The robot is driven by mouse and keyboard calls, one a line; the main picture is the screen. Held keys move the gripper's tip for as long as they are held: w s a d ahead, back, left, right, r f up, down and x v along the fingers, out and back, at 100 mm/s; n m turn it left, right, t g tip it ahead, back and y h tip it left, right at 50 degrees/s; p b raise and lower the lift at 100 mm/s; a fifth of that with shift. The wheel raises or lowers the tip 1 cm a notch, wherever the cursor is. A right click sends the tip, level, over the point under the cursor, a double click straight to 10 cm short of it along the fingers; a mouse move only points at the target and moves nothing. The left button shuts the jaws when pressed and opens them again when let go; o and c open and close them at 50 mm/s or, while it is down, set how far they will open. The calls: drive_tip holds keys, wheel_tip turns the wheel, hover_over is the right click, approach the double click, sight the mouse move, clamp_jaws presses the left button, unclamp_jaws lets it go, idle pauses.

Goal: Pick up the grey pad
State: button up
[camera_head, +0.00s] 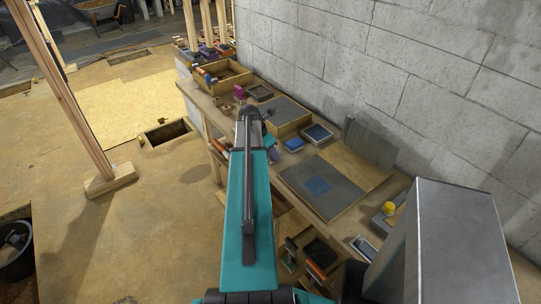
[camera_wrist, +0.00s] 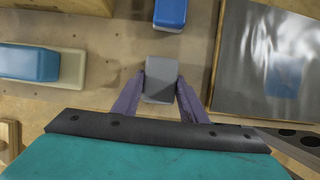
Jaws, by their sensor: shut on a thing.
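The grey pad (camera_wrist: 161,78) is a small grey block in the wrist view. It sits between the two purple fingers of my gripper (camera_wrist: 160,92), which are shut on it from both sides. Whether the pad still touches the surface below is hard to tell. In the head view my own arm covers most of the gripper, and I cannot make out the pad there.
A blue block (camera_wrist: 170,13) lies just beyond the pad. In the head view, the workbench (camera_head: 352,163) runs along a grey block wall (camera_head: 345,60).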

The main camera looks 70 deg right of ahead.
drive_tip(key=shift+r+b, duration=0.65)
drive_tip(key=shift+r, duration=0.8)
drive_tip(key=s+a+r+b, duration=0.1)
drive_tip(key=a+b, duration=0.8)
drive_tip(key=a, duration=0.4)
drive_tip(key=shift+s+a+b, duration=0.15)
drive_tip(key=shift+s+b, duration=0.05)
drive_tip(key=shift+b, duration=0.2)
drive_tip(key=shift+a+b, duration=0.1)
drive_tip(key=shift+b, duration=1.15)
drive_tip(key=a+b, duration=0.1)
drive_tip(key=b, duration=0.4)
drive_tip(key=shift+r, duration=0.1)
drive_tip(key=a+b, duration=0.1)
drive_tip(key=b, duration=0.3)
drive_tip(key=shift+s+r, duration=0.1)
drive_tip(key=shift+a+r+b, duration=0.15)
drive_tip(key=shift+a+b, duration=0.05)
drive_tip(key=shift+b, duration=0.3)
